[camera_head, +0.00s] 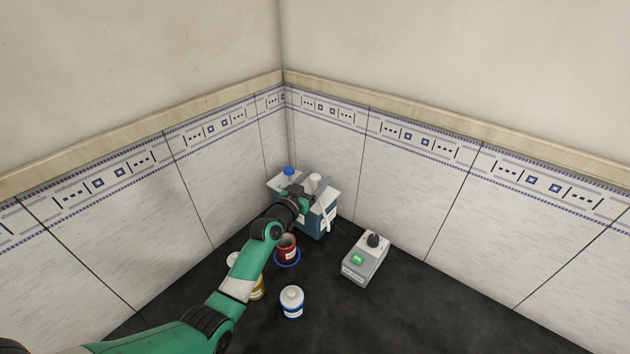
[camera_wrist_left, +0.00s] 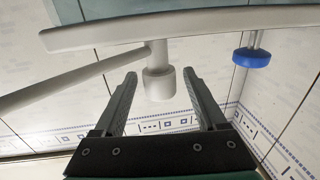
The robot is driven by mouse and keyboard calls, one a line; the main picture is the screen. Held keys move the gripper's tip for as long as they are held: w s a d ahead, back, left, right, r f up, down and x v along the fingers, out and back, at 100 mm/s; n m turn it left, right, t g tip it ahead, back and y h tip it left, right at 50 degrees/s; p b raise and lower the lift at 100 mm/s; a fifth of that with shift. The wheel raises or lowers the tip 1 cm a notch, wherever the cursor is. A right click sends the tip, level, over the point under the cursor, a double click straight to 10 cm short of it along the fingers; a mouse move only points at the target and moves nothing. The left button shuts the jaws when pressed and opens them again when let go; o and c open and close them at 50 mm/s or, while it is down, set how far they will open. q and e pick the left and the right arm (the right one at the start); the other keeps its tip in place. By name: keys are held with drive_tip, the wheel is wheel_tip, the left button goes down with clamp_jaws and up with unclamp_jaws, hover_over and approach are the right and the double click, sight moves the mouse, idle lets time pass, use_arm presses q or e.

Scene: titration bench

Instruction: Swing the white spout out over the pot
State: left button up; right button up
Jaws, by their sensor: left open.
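The white spout (camera_head: 326,219) reaches forward from the white-topped, teal-fronted box in the corner, its free end right of the pot. In the left wrist view the spout (camera_wrist_left: 75,82) runs left from a short white post (camera_wrist_left: 159,84). The dark red pot (camera_head: 288,242) stands on a blue round base in front of the box, partly behind my left arm. My left gripper (camera_wrist_left: 159,75) is open, with the post showing between its fingers. I cannot tell whether they touch it. In the head view the left gripper (camera_head: 303,192) is at the box top.
A blue knob (camera_head: 289,171) and a white cap (camera_head: 315,179) stand on the box (camera_head: 317,222). A grey device (camera_head: 364,262) with a green label stands to the right. A white-lidded jar (camera_head: 292,300) is in front; a yellow jar (camera_head: 258,290) is partly behind my arm. Tiled walls close the corner.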

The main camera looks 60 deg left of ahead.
use_arm(q)
clamp_jaws()
idle(1.3)
